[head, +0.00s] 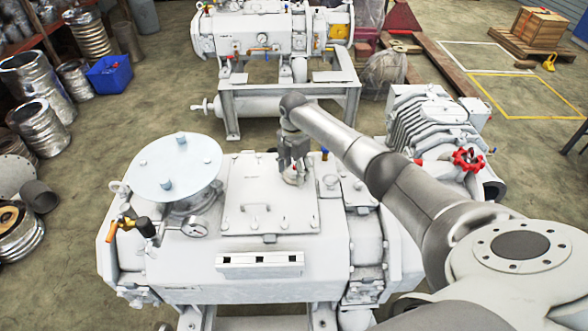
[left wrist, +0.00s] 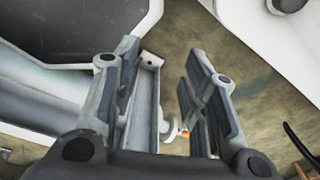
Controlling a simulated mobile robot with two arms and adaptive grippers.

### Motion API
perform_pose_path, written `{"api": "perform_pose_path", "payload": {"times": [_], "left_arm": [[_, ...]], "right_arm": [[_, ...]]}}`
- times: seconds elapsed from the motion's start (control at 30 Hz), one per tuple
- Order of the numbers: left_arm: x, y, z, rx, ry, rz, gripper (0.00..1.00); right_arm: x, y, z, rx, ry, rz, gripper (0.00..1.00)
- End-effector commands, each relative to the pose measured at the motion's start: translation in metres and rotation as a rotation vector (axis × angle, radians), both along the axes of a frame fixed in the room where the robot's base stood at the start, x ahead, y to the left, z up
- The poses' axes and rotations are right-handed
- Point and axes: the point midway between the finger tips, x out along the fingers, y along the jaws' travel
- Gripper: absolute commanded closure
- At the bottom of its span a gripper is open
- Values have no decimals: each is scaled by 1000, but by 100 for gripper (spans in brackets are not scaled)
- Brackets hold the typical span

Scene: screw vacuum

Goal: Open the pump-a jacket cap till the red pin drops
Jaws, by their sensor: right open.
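The near white pump (head: 185,270) fills the middle of the head view. My right gripper (head: 293,168) points down over the pump's flat top plate, with its fingers at a small pale round cap (head: 294,180). The fingers hide part of this cap, and I cannot tell whether they touch it. The right gripper is open.
A round pale plate (head: 178,165), a gauge (head: 195,228) and an orange-handled valve (head: 128,224) are on the pump's left. A red handwheel (head: 467,160) is at right. A second pump (head: 270,38) stands behind. Open floor (head: 150,100) lies at back left.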

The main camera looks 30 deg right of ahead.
Motion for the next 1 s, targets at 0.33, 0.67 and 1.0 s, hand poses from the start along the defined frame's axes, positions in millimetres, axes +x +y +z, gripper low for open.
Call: {"api": "perform_pose_path", "payload": {"times": [0.33, 0.67, 1.0], "left_arm": [[1, -1, 0, -1, -1, 0, 60], [1, -2, 0, -1, -2, 0, 60], [2, -2, 0, -2, -2, 0, 60]], "right_arm": [[1, -1, 56, 0, -5, 0, 42], [1, 0, 111, 0, -2, 0, 42], [0, 0, 119, 0, 0, -1, 42]]}}
